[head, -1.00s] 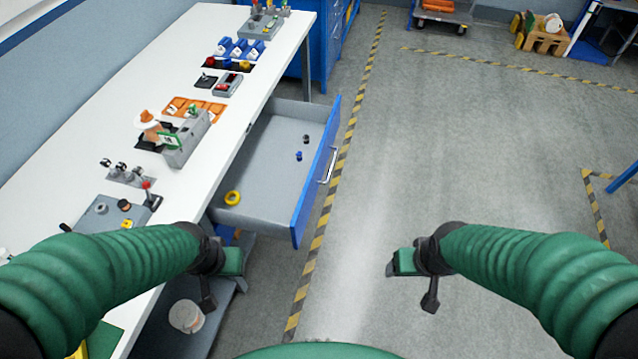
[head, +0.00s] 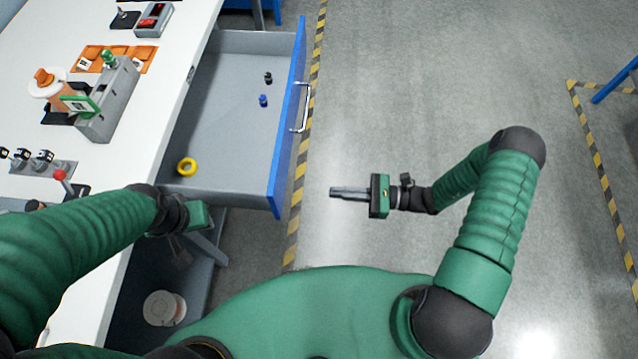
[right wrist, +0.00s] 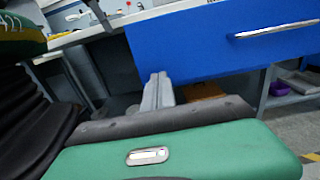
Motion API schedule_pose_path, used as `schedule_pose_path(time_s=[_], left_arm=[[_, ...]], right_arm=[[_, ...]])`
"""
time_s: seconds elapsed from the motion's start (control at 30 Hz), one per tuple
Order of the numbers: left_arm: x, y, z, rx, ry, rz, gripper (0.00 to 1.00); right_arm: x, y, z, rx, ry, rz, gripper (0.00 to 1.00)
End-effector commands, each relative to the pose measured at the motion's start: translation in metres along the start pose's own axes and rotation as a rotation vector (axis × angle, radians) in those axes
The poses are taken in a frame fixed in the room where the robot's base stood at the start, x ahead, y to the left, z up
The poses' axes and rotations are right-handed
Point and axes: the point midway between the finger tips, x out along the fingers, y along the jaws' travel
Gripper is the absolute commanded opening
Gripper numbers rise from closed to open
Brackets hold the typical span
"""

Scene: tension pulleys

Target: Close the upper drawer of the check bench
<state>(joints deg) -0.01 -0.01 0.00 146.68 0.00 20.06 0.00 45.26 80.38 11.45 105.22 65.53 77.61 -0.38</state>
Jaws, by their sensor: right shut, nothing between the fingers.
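The upper drawer (head: 232,120) of the white-topped check bench (head: 95,150) is pulled out. Its blue front (head: 287,130) carries a silver handle (head: 303,108). A yellow ring (head: 187,166) and two small dark and blue parts (head: 264,100) lie inside. My right gripper (head: 334,191) is shut and empty, pointing left at the front's near end, with a gap between. In the right wrist view its fingers (right wrist: 158,92) appear before the blue front (right wrist: 205,45); the handle (right wrist: 278,30) is to the right. My left gripper (head: 190,242) is below the drawer's near end; its fingers are unclear.
The bench top bears a grey fixture (head: 108,98), orange trays (head: 140,58) and a row of small knobs (head: 40,160). A white round container (head: 163,307) stands on the shelf below. Open floor (head: 420,90) with striped tape lies to the right of the drawer.

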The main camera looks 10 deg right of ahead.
Motion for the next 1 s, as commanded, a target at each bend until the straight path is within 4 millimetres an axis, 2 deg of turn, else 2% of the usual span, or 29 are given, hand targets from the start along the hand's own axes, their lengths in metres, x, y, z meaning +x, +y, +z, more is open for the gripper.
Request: schedule_pose_path(time_s=[0.5,0.7,1.0], left_arm=[[-0.007,0.000,-0.002,0.000,0.000,0.000,0.36],[-0.008,0.000,-0.002,0.000,0.000,0.000,0.36],[-0.007,0.000,-0.002,0.000,0.000,0.000,0.36]], right_arm=[[0.106,0.001,-0.001,0.003,0.001,0.008,0.00],[0.124,0.000,-0.001,0.001,0.002,0.004,0.00],[0.124,0.000,-0.001,0.001,0.002,0.004,0.00]])
